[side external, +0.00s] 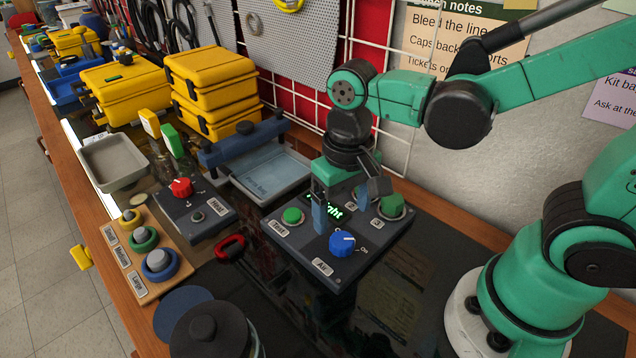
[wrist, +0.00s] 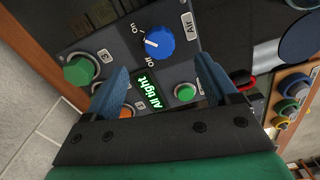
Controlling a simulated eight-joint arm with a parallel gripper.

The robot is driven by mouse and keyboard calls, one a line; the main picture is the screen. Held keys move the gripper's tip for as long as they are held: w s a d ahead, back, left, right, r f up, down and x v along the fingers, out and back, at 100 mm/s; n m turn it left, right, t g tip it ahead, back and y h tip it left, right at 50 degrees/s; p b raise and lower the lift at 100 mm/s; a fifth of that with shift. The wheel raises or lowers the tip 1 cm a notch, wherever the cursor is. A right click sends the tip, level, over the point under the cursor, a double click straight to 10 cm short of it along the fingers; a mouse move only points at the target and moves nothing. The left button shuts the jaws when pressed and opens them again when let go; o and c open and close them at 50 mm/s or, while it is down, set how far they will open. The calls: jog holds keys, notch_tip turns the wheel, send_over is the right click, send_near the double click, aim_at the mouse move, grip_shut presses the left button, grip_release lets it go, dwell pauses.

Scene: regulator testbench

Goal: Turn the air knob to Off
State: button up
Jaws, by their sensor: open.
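The air knob (side external: 343,243) is a blue dial on the near part of a dark control panel (side external: 300,250), beside its AIR label. In the wrist view, the blue knob (wrist: 158,42) has a white pointer mark on its left side, with "On" at upper left and "Off" at lower left. I cannot tell exactly where the pointer sits between them. My gripper (side external: 341,210) is open and empty above the panel, behind the knob. Its blue fingers (wrist: 165,78) are spread apart in the wrist view, with the knob ahead of them and not between them.
The panel has a lit green display (wrist: 152,90) reading "All tight", a START button (side external: 292,215) and another green control (side external: 392,205). A smaller panel with a red knob (side external: 181,187) stands left. A red carabiner-like ring (side external: 230,247) lies between. A dark lidded pot (side external: 205,330) stands in front.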

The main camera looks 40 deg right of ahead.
aim_at(341, 237)
jog(key=shift+f, duration=2.75)
grip_shut()
